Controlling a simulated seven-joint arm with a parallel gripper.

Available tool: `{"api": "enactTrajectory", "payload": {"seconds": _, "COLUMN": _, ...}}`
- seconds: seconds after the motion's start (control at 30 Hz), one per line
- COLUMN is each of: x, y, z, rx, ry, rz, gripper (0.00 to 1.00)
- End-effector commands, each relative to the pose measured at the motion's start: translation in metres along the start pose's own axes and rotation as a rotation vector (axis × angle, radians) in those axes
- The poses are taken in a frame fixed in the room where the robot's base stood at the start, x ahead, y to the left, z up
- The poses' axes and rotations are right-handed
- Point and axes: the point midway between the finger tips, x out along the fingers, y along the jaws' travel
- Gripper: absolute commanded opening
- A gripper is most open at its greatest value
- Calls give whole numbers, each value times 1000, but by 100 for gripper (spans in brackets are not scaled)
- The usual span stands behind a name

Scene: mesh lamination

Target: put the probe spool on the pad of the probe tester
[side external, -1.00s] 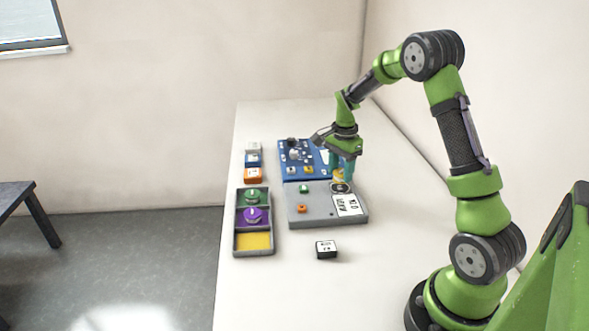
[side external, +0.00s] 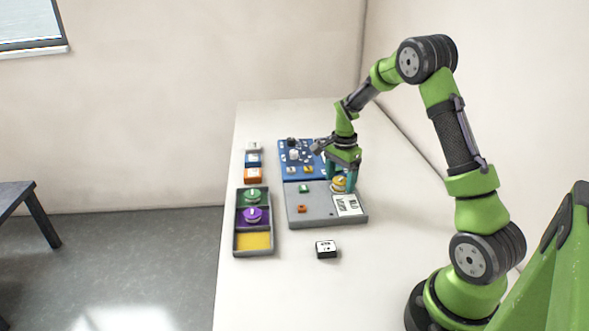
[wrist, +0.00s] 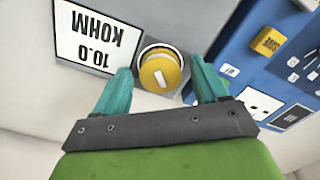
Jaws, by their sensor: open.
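The yellow probe spool (wrist: 160,72) sits on the dark round pad (wrist: 148,50) of the grey probe tester (wrist: 192,45) in the wrist view. It also shows in the side view (side external: 339,184) at the tester's back right corner. The tester's white display (wrist: 86,37) reads 10.0 KOHM, upside down in the wrist view. My gripper (wrist: 161,67) is open, with its teal fingers on either side of the spool and a visible gap on the right. Whether the left finger touches the spool is hard to tell.
A blue board (side external: 287,172) with small parts lies behind the tester. A grey tray (side external: 237,226) with green and purple spools and an empty yellow compartment stands at left. A small black-and-white block (side external: 326,250) lies in front. The table's right side is clear.

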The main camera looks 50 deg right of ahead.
Motion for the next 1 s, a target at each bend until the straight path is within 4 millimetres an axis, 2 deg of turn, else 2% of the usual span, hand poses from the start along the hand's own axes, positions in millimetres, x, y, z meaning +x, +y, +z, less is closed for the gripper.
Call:
{"api": "enactTrajectory", "payload": {"seconds": 0.17, "x": -12, "y": -1, "z": 0, "rx": 0, "ry": 2, "rz": -3, "gripper": 73}}
{"api": "enactTrajectory", "payload": {"seconds": 0.6, "x": -100, "y": -1, "z": 0, "rx": 0, "ry": 2, "rz": -5, "gripper": 73}}
{"api": "enactTrajectory", "payload": {"seconds": 0.8, "x": -121, "y": 0, "z": 1, "rx": -4, "ry": 0, "rz": -3, "gripper": 73}}
{"api": "enactTrajectory", "payload": {"seconds": 0.9, "x": -133, "y": 3, "z": 11, "rx": -48, "ry": -5, "rz": -27, "gripper": 73}}
{"api": "enactTrajectory", "payload": {"seconds": 1.0, "x": -153, "y": 14, "z": 38, "rx": -169, "ry": -16, "rz": -88, "gripper": 73}}
